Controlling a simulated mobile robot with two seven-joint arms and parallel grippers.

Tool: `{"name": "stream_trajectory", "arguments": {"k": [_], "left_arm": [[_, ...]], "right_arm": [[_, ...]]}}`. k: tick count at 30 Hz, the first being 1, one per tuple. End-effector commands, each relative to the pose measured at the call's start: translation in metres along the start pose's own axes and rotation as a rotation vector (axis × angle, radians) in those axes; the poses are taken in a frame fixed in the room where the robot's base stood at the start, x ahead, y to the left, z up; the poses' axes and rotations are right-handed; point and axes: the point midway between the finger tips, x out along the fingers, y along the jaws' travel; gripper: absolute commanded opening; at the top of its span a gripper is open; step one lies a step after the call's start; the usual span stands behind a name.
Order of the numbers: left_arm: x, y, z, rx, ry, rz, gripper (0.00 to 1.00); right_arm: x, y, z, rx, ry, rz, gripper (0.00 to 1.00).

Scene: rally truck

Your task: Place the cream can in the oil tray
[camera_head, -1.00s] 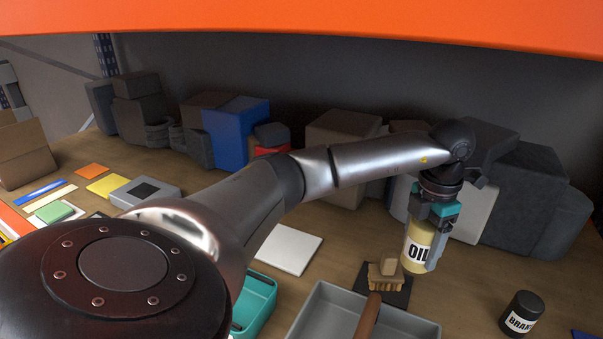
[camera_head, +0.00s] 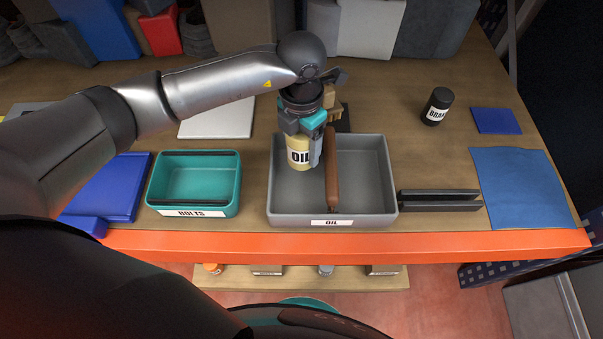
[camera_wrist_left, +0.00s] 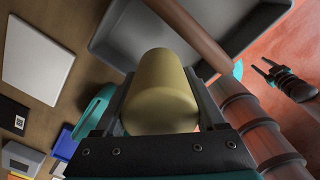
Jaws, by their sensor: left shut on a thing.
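The cream can (camera_head: 298,152) has an OIL label and is held upright in my left gripper (camera_head: 305,140), whose fingers are shut around it. In the left wrist view the can (camera_wrist_left: 160,92) fills the middle between the fingers. The grey oil tray (camera_head: 370,219) has an OIL label on its front. In the head view the can is over the tray's back left part; I cannot tell whether it touches the tray floor. A brown handle (camera_head: 331,170) lies lengthwise in the tray, right of the can. My right gripper (camera_wrist_left: 275,75) shows at the right edge of the left wrist view.
A teal BOLTS tray (camera_head: 194,180) stands left of the oil tray. A dark bracket (camera_head: 438,200) and a blue cloth (camera_head: 520,188) lie to the right. A black BRAKE can (camera_head: 437,106) stands at the back right. Boxes line the back.

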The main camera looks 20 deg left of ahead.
Motion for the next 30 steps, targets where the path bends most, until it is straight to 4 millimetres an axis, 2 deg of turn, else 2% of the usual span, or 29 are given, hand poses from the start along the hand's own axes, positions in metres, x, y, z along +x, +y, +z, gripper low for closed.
{"name": "stream_trajectory", "arguments": {"k": [1, 3, 7, 14, 22, 30], "left_arm": [[0.016, -0.001, -0.001, -0.002, 0.003, -0.002, 0.00], [0.034, -0.001, -0.001, -0.001, 0.004, -0.002, 0.00], [0.058, 0.000, 0.000, -0.001, 0.002, -0.001, 0.00], [0.074, 0.000, 0.001, -0.001, -0.001, 0.000, 0.00], [0.111, 0.000, 0.000, -0.001, 0.001, -0.001, 0.00], [0.112, 0.001, 0.001, 0.000, -0.001, 0.000, 0.00]], "right_arm": [[0.004, 0.001, 0.000, 0.001, 0.001, 0.001, 0.50], [0.007, 0.001, -0.001, 0.001, 0.002, 0.001, 0.50], [0.011, 0.001, -0.001, 0.002, 0.004, 0.001, 0.50], [0.014, 0.001, -0.002, 0.003, 0.006, 0.001, 0.50], [0.024, -0.004, -0.002, 0.004, 0.007, -0.004, 0.50], [0.023, -0.006, -0.003, 0.005, 0.008, -0.008, 0.50]]}}
